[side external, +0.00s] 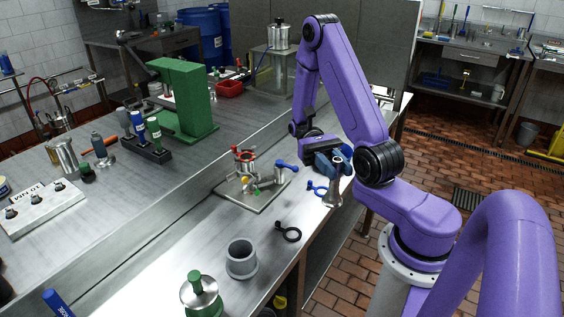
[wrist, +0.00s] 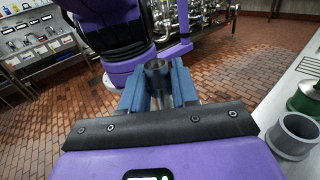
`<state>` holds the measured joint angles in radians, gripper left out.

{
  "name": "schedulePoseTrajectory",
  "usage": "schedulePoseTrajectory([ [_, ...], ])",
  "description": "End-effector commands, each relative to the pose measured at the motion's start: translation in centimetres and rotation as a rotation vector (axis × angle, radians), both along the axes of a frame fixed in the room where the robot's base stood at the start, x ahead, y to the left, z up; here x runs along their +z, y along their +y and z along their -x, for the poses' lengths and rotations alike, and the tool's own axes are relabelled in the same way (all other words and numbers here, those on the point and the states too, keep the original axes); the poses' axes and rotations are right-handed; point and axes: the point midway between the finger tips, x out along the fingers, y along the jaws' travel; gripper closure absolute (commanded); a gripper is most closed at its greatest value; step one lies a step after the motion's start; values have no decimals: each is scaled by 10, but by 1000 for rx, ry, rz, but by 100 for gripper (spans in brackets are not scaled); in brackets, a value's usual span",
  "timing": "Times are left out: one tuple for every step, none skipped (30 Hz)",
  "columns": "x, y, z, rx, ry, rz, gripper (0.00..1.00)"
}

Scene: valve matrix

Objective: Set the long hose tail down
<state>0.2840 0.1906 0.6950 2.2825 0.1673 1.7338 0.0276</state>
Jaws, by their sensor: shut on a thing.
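The long hose tail (side external: 333,191) is a steel, tube-like piece, upright or nearly so, below my gripper in the side external view. My gripper (side external: 331,162) has blue fingers and is shut on its upper part, over the right edge area of the bench. In the wrist view the round open top of the hose tail (wrist: 156,67) shows between the blue fingers (wrist: 158,85). Its lower end is close to the bench top in the side view; I cannot tell whether it touches.
A black clamp (side external: 288,232), a grey cup (side external: 241,260) and a green-topped steel piece (side external: 200,294) are nearer the front. A valve assembly (side external: 245,168) stands on a plate (side external: 254,197) to the left.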

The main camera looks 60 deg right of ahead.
Motion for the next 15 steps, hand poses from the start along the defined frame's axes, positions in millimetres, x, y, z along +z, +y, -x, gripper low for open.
schedulePoseTrajectory([
  [2, 6, -5, -113, 1, 1, 100],
  [3, 10, -9, -178, 0, 2, 100],
  [5, 14, -15, -264, -1, 1, 100],
  [6, 17, -21, -330, -1, 0, 100],
  [8, 19, -26, -395, -1, 1, 100],
  [10, 21, -34, -481, 0, 1, 100],
  [12, 22, -40, -547, -1, 1, 100],
  [14, 22, -47, -611, -1, 0, 100],
  [16, 22, -56, -699, -1, 1, 100],
  [18, 21, -63, -764, -2, 1, 100],
  [20, 19, -70, -830, -1, 2, 100],
  [23, 16, -80, -917, -2, 1, 100],
  [25, 12, -87, -982, -2, 1, 100],
  [27, 8, -94, -1048, -2, 1, 100],
  [30, 2, -103, -1134, -2, 1, 100],
])
